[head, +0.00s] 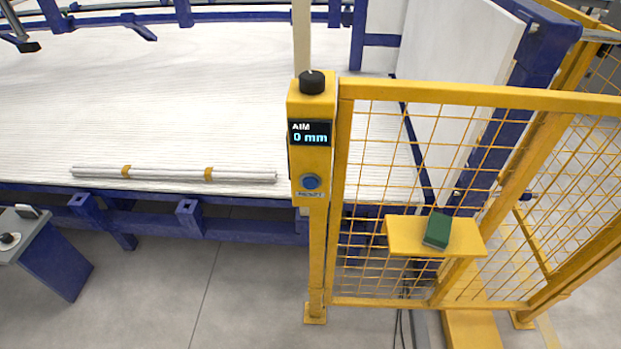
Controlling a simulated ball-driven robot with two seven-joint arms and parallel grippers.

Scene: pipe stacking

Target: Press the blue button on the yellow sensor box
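The yellow sensor box (312,145) sits at the top of a yellow post, at the left end of the mesh fence. Its dark display reads "AIM 0 mm" in light text. The round blue button (310,182) is on the front of the box, below the display, with a small label under it. A black knob (312,81) is on top of the box. Neither of my grippers shows in the head view, and nothing touches the button.
A yellow mesh fence (430,96) stands to the right of the box. A yellow shelf (466,240) on it holds a green block (437,229). A bundle of white pipes (165,173) lies on the wide white table (180,90) behind.

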